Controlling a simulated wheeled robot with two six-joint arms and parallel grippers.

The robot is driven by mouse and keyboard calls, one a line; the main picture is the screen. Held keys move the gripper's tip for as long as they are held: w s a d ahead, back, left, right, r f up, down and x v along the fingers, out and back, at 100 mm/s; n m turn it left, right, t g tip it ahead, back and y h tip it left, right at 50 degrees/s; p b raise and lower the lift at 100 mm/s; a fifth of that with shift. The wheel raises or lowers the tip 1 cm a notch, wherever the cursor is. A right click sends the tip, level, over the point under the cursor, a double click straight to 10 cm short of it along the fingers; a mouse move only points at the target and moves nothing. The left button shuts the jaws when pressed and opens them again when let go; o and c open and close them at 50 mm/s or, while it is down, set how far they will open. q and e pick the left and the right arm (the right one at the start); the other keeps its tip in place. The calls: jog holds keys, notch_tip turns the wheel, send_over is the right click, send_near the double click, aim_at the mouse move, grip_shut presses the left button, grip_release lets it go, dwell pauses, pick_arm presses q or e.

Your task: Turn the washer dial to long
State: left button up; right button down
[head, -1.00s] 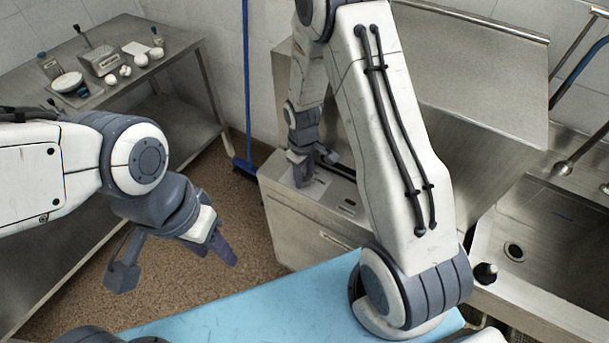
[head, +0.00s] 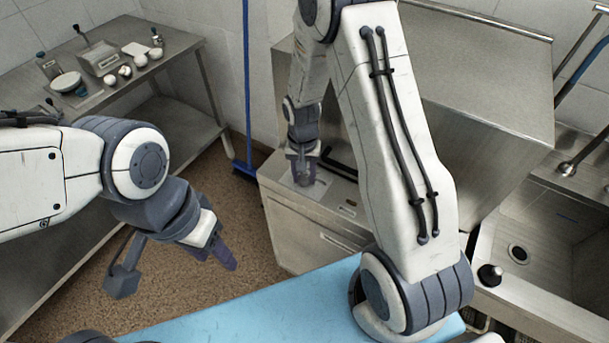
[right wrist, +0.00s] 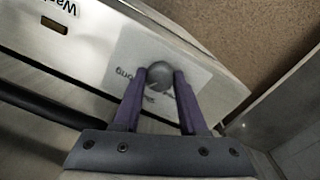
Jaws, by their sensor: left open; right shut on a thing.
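The washer (head: 312,238) is a low steel cabinet in the middle of the head view. Its dial (right wrist: 159,74) is a round grey knob on a pale label plate (right wrist: 190,66) in the right wrist view. Lettering ending in "ong" shows just left of the knob; other print is partly hidden by a finger. My right gripper (head: 304,176) points down at the washer top and is shut on the dial, one purple finger on each side (right wrist: 160,82). I cannot tell the exact dial setting. My left gripper (head: 174,268) is open and empty, above the floor.
A steel table (head: 180,52) with several small items stands at the back left. A sink (head: 535,235) is at the right, and a light-blue surface (head: 270,310) lies in front. A dark bar (right wrist: 50,108) runs beside the dial plate.

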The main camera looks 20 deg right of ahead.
aim_at(303, 177)
jog(key=m, duration=0.5)
jog(key=shift+w, duration=0.1)
jog(key=shift+m, duration=0.3)
dwell(0.4)
jog(key=shift+c, duration=2.2)
grip_release()
notch_tip(303, 177, up, 11)
jog(key=b, duration=0.1)
jog(key=shift+f, duration=0.2)
jog(key=shift+a, duration=0.1)
